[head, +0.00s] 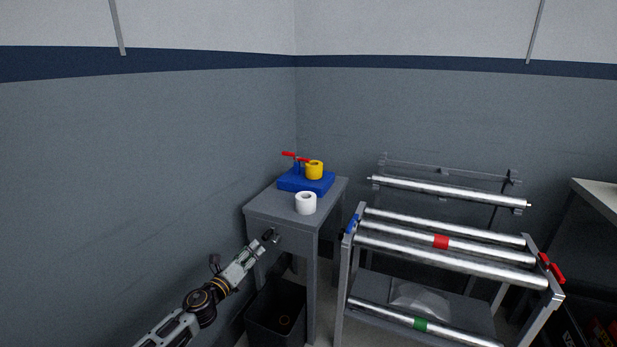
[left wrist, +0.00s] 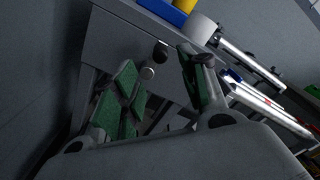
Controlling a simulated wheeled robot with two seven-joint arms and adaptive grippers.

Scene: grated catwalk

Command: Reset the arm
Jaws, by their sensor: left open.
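My left arm comes in from the lower left, and my left gripper (head: 270,237) is in front of the small grey table (head: 262,208), just below its top edge. In the left wrist view my left gripper (left wrist: 160,90) has its green-padded fingers apart, with nothing between them. The table front (left wrist: 120,40) is close beyond the fingertips. A white tape roll (head: 306,203) stands on the table near its front right edge. Behind it a blue block (head: 290,185) carries a yellow roll (head: 314,170) and a red-handled part (head: 291,155). My right gripper is not in view.
A dark bin (head: 275,312) stands on the floor below the table. Grey walls (head: 150,160) close off the left and back.

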